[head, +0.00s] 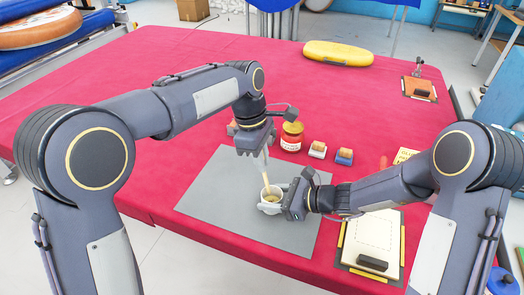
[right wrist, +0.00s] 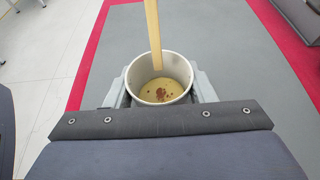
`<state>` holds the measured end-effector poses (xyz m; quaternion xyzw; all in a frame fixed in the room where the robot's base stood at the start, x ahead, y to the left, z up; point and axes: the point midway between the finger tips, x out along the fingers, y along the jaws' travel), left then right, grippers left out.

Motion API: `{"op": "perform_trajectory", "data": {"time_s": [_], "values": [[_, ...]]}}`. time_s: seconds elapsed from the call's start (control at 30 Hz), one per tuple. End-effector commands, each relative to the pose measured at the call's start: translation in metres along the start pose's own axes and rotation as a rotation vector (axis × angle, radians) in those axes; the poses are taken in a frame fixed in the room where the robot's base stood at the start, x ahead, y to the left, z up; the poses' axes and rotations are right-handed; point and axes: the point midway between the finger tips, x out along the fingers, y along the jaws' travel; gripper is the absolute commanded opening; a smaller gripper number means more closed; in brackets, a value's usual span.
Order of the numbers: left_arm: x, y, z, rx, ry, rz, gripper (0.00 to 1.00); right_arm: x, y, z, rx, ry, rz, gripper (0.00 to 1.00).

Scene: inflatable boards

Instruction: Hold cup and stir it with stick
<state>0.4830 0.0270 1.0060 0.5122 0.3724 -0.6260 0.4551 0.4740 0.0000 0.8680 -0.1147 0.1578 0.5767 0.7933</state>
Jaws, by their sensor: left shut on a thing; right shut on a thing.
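A pale cup (head: 270,199) stands on or just above the grey mat (head: 222,190) in the head view. It also shows in the right wrist view (right wrist: 137,76), upright, with yellowish contents and brown specks inside. My right gripper (head: 281,200) is shut on the cup from the right side, one finger on each side of it. My left gripper (head: 259,150) is above the cup, pointing down, shut on a light wooden stick (head: 264,175). The stick's lower end is inside the cup, slightly tilted. Whether the cup's base touches the mat is hidden.
A clipboard (head: 372,243) lies to the right. A yellow board (head: 338,53) lies at the back of the red table (head: 180,75). The mat's left part is clear.

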Motion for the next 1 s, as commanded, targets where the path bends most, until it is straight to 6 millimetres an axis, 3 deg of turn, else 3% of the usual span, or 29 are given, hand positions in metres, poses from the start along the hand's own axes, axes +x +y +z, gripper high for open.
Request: {"op": "perform_trajectory", "data": {"time_s": [0.5,1.0], "values": [[0.041,-0.001,0.0,0.0,0.0,-0.002,0.0,0.0,0.0,0.0,0.0,0.0,0.0,0.27],[0.052,0.0,0.0,0.0,0.0,0.0,0.0,0.0,0.0,0.0,0.0,0.0,0.0,0.27]]}}
